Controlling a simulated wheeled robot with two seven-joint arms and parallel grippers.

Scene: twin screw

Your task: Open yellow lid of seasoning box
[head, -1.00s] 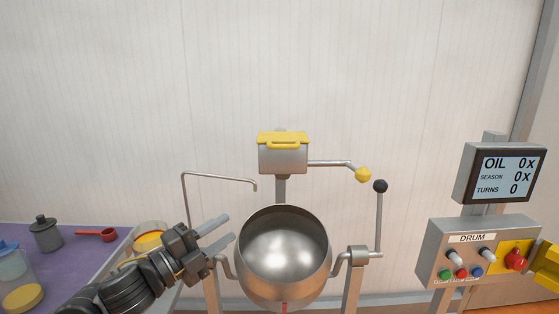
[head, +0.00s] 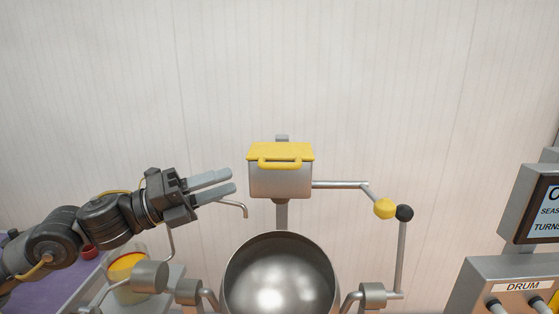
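The seasoning box (head: 280,183) is a grey metal box on a post behind the drum. Its yellow lid (head: 281,150) lies shut on top, with a yellow handle (head: 281,164) at the front edge. My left gripper (head: 233,181) is just left of the box, fingers pointing right toward it, at about the height of the box's upper part. Its two grey fingers are apart with a narrow gap and nothing between them. It appears not to touch the box. My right gripper is not in view.
A round steel drum (head: 280,278) stands below the box. A crank arm with a yellow knob (head: 385,209) and a lever with a black knob (head: 404,213) are at right. A thin spout pipe (head: 243,210) passes below my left fingers. The control panel (head: 510,284) is far right.

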